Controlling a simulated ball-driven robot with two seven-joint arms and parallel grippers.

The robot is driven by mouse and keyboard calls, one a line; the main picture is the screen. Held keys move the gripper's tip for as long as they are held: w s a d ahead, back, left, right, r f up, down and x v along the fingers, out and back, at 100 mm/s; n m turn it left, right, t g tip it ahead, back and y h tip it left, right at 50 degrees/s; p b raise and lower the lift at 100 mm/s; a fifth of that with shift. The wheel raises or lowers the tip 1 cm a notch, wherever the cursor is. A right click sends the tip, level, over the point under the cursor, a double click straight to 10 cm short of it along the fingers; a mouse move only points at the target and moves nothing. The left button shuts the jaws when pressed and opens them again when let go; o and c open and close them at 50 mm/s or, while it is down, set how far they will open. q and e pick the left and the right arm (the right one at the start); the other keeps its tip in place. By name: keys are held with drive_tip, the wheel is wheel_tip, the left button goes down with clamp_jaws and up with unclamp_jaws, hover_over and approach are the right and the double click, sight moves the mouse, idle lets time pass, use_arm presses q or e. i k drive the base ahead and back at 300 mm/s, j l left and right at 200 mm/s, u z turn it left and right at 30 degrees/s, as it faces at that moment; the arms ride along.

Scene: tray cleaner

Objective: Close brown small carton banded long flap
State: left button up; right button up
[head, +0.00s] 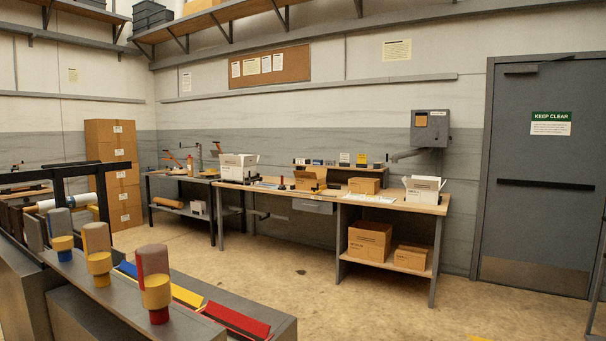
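A small brown carton (308,181) stands on the wooden-topped workbench (400,203), with flaps standing open at its top. A second small brown carton (363,186) stands to its right on the same bench and looks shut. At this distance I cannot tell which carton is banded or which flap is the long one. Neither of my grippers shows in the head view.
Open white cartons (238,167) (423,189) stand on the bench. Brown cartons (369,240) (411,257) sit on its lower shelf. A grey counter (85,268) with coloured posts fills the near left. Floor (270,270) before the bench is clear. A grey door (538,210) is right.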

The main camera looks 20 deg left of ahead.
sight(312, 175)
drive_tip(key=i+l+z, duration=0.15)
drive_tip(key=i+z, duration=0.15)
drive_tip(key=i, duration=1.15)
drive_tip(key=i+l+u, duration=0.15)
drive_tip(key=i, duration=1.05)
drive_tip(key=i+l+u, duration=0.15)
drive_tip(key=i, duration=0.45)
drive_tip(key=i+j+u, duration=0.15)
drive_tip(key=i+u, duration=0.6)
drive_tip(key=i, duration=0.3)
drive_tip(key=i+l+u, duration=0.15)
drive_tip(key=i+u, duration=0.25)
drive_tip(key=i+j+z, duration=0.1)
drive_tip(key=i, duration=0.35)
drive_tip(key=i+j+z, duration=0.1)
drive_tip(key=i, duration=0.35)
drive_tip(key=i+j+z, duration=0.15)
drive_tip(key=i, duration=0.25)
